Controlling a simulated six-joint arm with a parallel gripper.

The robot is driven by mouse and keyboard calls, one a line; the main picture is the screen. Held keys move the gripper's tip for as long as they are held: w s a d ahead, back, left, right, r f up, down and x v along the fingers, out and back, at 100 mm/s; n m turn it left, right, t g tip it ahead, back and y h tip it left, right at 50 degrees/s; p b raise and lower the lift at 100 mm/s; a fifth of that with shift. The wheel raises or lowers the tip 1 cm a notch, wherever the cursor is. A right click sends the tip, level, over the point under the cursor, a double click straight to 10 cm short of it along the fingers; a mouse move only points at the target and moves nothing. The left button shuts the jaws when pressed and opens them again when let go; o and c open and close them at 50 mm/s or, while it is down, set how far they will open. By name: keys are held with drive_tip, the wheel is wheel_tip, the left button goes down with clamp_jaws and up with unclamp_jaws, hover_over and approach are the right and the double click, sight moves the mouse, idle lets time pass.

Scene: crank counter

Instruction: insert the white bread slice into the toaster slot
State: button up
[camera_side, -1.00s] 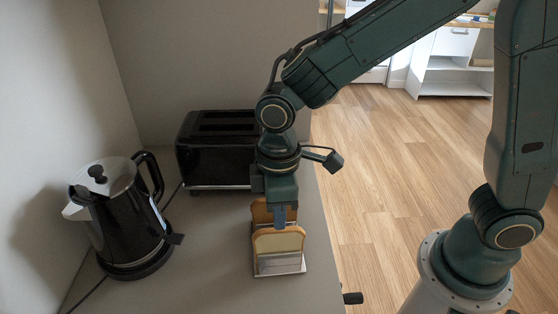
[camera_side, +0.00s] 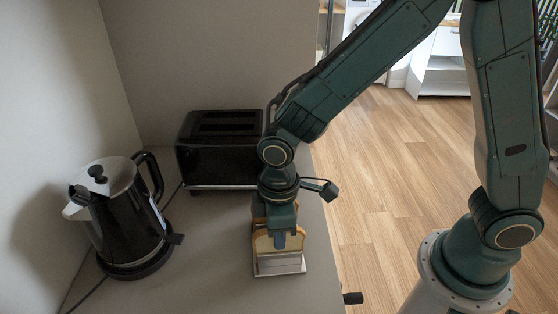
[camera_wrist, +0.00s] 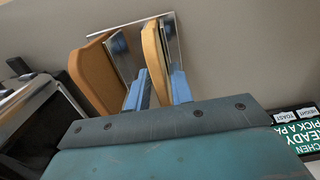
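The pale-faced white bread slice (camera_side: 264,243) stands upright at the front of a small rack (camera_side: 279,271). A browner slice (camera_side: 258,211) stands behind it, partly hidden by my gripper. In the wrist view, the white slice (camera_wrist: 154,55) is between my gripper's blue fingers (camera_wrist: 158,92), and the browner slice (camera_wrist: 97,72) is outside them at left. The fingers look open with a narrow gap; contact is not clear. The black toaster (camera_side: 212,160) stands behind the rack, its two top slots (camera_side: 226,123) visible and apparently empty.
A black kettle (camera_side: 128,225) with a cord stands at left on the grey counter (camera_side: 215,285). Walls close off the left and back. A dark knob (camera_side: 352,298) juts from the counter's right edge. A lettered sign (camera_wrist: 298,130) shows in the wrist view.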

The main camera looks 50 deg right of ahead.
drive_tip(key=shift+c, duration=0.4)
clamp_jaws()
drive_tip(key=shift+r, duration=0.15)
drive_tip(key=shift+r, duration=4.15)
